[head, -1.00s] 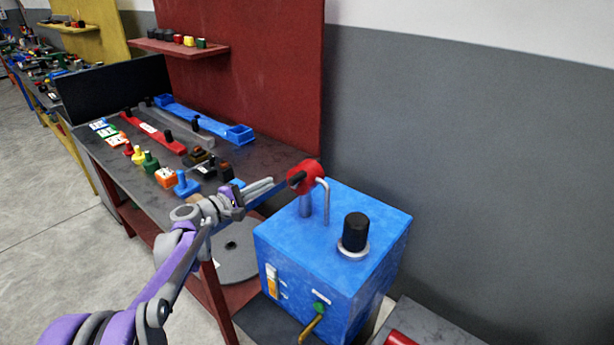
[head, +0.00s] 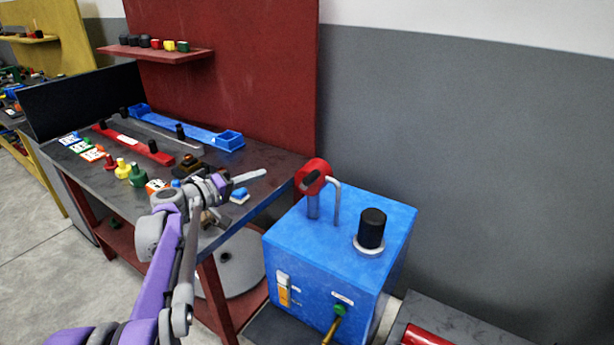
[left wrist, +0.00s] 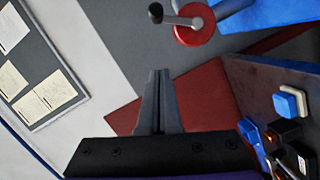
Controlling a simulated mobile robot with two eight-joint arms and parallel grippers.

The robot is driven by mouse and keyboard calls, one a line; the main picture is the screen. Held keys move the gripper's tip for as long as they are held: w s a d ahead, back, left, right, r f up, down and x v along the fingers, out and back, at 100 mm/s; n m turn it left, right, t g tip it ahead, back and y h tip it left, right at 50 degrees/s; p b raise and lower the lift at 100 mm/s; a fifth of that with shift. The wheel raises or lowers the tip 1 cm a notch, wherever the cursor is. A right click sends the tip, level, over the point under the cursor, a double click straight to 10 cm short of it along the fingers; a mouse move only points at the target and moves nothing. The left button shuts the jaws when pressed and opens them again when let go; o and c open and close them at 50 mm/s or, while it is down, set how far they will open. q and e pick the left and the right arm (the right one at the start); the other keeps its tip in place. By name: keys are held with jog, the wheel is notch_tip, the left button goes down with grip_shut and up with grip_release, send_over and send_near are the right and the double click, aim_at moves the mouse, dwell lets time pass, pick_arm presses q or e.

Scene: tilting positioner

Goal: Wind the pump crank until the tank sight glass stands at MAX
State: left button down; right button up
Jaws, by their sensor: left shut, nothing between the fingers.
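The pump crank is a red disc (head: 312,170) with a dark handle, standing on a grey post on top of the blue tank (head: 290,240). In the left wrist view the red disc (left wrist: 195,25), a grey arm and a black knob (left wrist: 156,12) show at the top. The sight glass (head: 284,291) on the tank's front has amber in its lower part and a pale upper part; its marks are too small to read. My left gripper (head: 256,174) is shut and empty, left of the crank and apart from it. Its fingers (left wrist: 158,80) are together. My right gripper is out of view.
A bent grey pipe (head: 337,200) and a black cap (head: 371,228) stand on the tank. A green valve with a brass lever (head: 333,325) is on its front. The workbench (head: 255,190) at left holds several small parts. A grey wall lies behind.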

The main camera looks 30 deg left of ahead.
aim_at(306, 184)
pick_arm(q)
jog(key=w+d+f, duration=0.2)
jog(key=w+d, duration=0.4)
jog(key=w, duration=0.3)
jog(key=shift+w+d+f+p, duration=0.15)
jog(key=shift+d+f+p, duration=0.15)
jog(key=shift+d+p, duration=0.1)
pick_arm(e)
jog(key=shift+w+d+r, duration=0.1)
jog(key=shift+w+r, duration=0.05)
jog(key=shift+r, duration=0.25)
pick_arm(q)
jog(key=shift+d, duration=0.1)
jog(key=shift+d+m+p, duration=0.3)
jog(key=shift+d+m, duration=0.05)
jog(key=shift+m, duration=0.15)
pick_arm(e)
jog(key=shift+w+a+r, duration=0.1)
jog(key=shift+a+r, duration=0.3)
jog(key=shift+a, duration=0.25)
